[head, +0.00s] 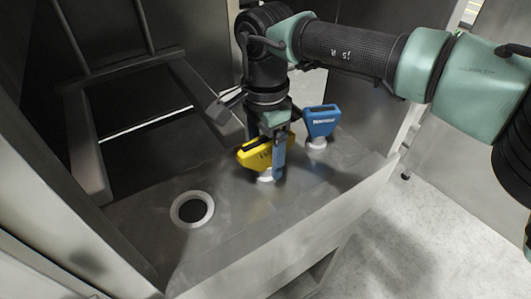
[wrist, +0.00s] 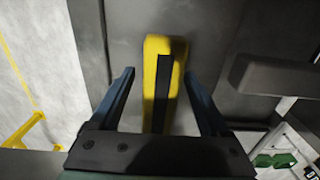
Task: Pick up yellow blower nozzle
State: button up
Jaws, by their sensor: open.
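The yellow blower nozzle (head: 254,155) stands on the grey metal ledge on a pale round base. In the head view my gripper (head: 265,160) points down over it, with one blue finger in front of the nozzle. In the wrist view the yellow nozzle (wrist: 162,85), with a dark slot along its top, lies between the two blue fingers of my gripper (wrist: 160,100). The fingers are open, and a gap shows on each side of the nozzle. The nozzle's lower part is hidden in the wrist view.
A blue nozzle (head: 321,121) stands close behind and right of the yellow one. An empty round ringed hole (head: 192,209) is in the ledge (head: 240,232) at front left. A dark metal frame (head: 88,150) rises at left. The ledge's front edge drops to the floor.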

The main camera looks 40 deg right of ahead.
jog(key=shift+f, duration=0.15)
grip_shut()
dwell(0.5)
